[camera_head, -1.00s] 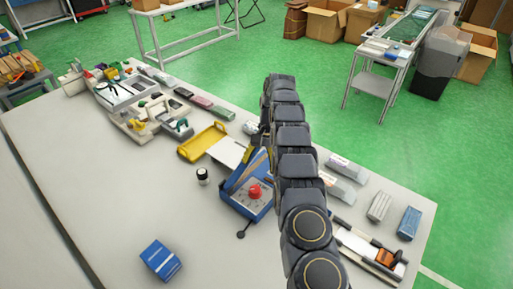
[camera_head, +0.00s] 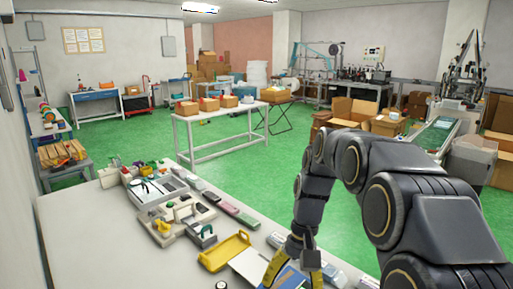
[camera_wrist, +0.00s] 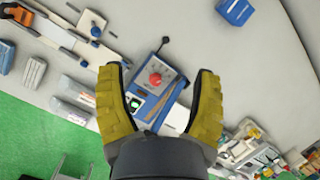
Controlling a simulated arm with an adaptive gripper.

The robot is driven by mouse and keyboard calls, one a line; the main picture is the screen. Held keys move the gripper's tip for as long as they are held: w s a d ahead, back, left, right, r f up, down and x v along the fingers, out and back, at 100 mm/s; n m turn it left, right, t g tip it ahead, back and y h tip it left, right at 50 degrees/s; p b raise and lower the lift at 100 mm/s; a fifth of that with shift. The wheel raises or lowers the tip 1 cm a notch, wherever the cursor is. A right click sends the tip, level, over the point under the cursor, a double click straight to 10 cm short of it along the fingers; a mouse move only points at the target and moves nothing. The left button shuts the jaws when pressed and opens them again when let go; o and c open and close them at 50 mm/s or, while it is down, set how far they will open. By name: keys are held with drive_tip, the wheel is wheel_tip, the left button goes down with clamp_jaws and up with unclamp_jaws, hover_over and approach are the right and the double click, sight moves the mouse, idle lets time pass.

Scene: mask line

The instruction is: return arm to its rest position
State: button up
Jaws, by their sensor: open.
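My gripper (camera_wrist: 157,90) is open and empty, with two yellow fingers spread wide. In the wrist view it hangs above a blue device with a red knob (camera_wrist: 155,79) on the table; nothing is between the fingertips but the view of that device below. In the head view my gripper (camera_head: 290,272) shows at the bottom edge, partly cut off, at the end of my dark arm, over the table (camera_head: 95,235). The blue device is mostly out of the head view.
A yellow tray (camera_head: 224,251) and a tool case (camera_head: 158,189) lie on the table left of my gripper. A blue box (camera_wrist: 235,12) lies at the top of the wrist view. A white table with cartons (camera_head: 222,115) stands behind, across green floor.

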drive_tip(key=s+d+n+h, duration=0.1)
drive_tip(key=s+d, duration=0.1)
drive_tip(key=s, duration=1)
drive_tip(key=s+d+n+t, duration=0.1)
drive_tip(key=s, duration=1.1)
drive_tip(key=shift+s+d+h, duration=0.35)
drive_tip(key=shift+d+h, duration=0.05)
